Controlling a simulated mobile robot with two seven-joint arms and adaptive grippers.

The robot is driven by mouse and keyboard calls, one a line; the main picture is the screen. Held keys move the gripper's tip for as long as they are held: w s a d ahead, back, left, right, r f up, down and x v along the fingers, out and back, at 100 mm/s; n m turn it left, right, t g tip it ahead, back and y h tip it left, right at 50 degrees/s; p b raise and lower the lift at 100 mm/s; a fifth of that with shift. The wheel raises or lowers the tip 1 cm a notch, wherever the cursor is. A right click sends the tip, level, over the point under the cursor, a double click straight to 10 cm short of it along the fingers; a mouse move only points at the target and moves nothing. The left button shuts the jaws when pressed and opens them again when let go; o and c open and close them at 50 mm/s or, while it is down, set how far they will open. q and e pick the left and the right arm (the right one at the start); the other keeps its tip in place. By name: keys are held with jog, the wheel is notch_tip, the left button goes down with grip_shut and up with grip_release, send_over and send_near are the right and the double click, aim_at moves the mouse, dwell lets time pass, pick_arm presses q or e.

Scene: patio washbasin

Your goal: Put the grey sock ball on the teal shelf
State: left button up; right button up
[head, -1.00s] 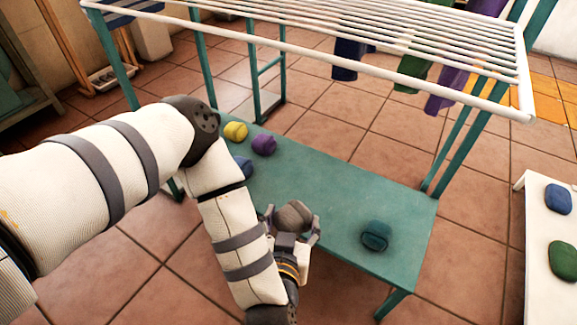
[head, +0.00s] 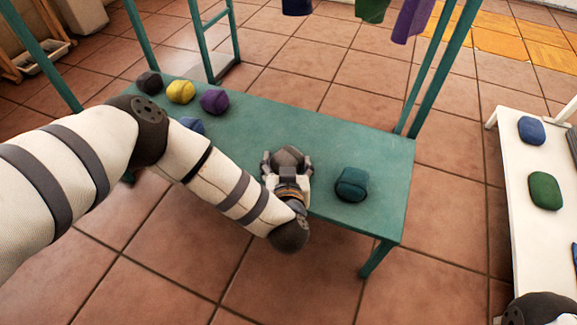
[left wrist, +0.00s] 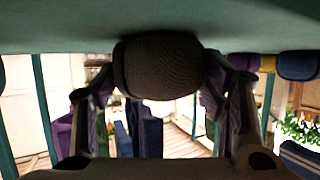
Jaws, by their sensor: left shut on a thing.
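The grey sock ball (head: 288,156) is between the fingers of my left gripper (head: 287,165), which is shut on it. The gripper and ball are over the front part of the teal shelf (head: 300,126), left of a teal sock ball (head: 352,184). In the left wrist view the grey ball (left wrist: 157,66) sits between both fingers (left wrist: 160,78), its edge against the teal surface (left wrist: 60,25) at the top of the picture. It looks to touch the shelf or be very close. My right gripper is not in view.
Dark (head: 149,82), yellow (head: 181,91), purple (head: 214,101) and blue (head: 192,124) balls lie at the shelf's left end. Teal posts (head: 436,75) rise at its back right. A white table (head: 520,180) at right holds blue and green balls. Shelf behind the gripper is bare.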

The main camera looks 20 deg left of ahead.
pick_arm(q)
jog(key=shift+r, duration=0.1)
jog(key=shift+f, duration=0.2)
jog(key=o, duration=1.1)
jog(key=shift+s+r+p, duration=0.15)
jog(key=shift+r+p, duration=0.15)
jog(key=shift+r, duration=0.1)
jog(key=p+v, duration=0.4)
jog(key=v, duration=0.7)
jog(key=shift+s+d+p, duration=0.2)
jog(key=shift+s+p, duration=0.1)
jog(key=shift+p, duration=0.05)
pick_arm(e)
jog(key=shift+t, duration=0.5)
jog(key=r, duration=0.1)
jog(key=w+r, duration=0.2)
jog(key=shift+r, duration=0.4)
